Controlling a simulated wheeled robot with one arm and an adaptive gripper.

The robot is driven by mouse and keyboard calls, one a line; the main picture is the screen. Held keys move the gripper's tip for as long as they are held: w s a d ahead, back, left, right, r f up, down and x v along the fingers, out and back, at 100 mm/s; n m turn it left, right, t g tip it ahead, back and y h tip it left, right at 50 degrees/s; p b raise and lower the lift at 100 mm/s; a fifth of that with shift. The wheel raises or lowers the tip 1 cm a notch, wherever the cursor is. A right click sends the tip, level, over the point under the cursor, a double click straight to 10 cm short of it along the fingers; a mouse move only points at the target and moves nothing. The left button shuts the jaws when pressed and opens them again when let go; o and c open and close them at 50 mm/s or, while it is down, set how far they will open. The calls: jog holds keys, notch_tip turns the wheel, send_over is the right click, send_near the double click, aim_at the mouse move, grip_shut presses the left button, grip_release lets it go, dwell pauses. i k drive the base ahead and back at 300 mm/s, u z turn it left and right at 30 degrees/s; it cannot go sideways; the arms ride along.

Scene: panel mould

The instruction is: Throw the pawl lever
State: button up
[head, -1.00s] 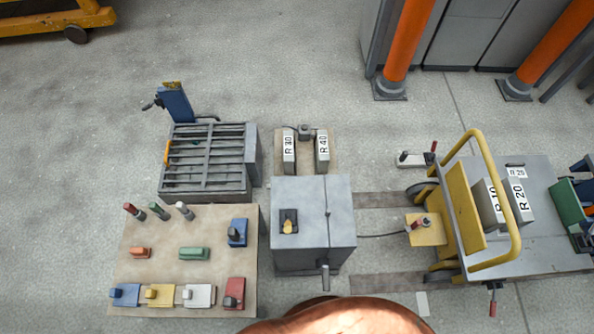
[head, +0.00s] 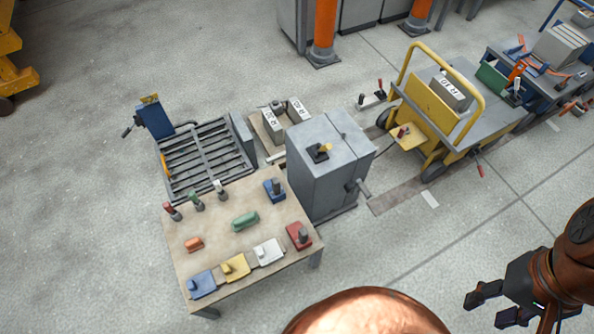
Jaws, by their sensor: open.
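No lever in view is labelled as the pawl lever, so I cannot tell which it is. A red-handled lever (head: 379,88) stands on a small floor plate left of the yellow cart. Another red-tipped lever (head: 402,132) sits on the cart's yellow side plate (head: 408,139), and a red handle (head: 480,170) hangs at its near side. My gripper (head: 486,309) is open and empty at the lower right, over bare floor, apart from all these.
A table (head: 215,222) with coloured blocks and upright handles stands at left front. Behind it is a roller frame (head: 205,160) with a blue post (head: 155,118). The yellow cart (head: 432,100) carries a labelled block (head: 450,92).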

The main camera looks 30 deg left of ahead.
aim_at(328, 147)
jog(key=k, duration=0.75)
jog(key=u, duration=1.05)
jog(key=i, duration=1)
jog(key=u, duration=0.3)
jog(key=k, duration=0.5)
jog(key=u, duration=0.75)
jog(key=i, duration=0.5)
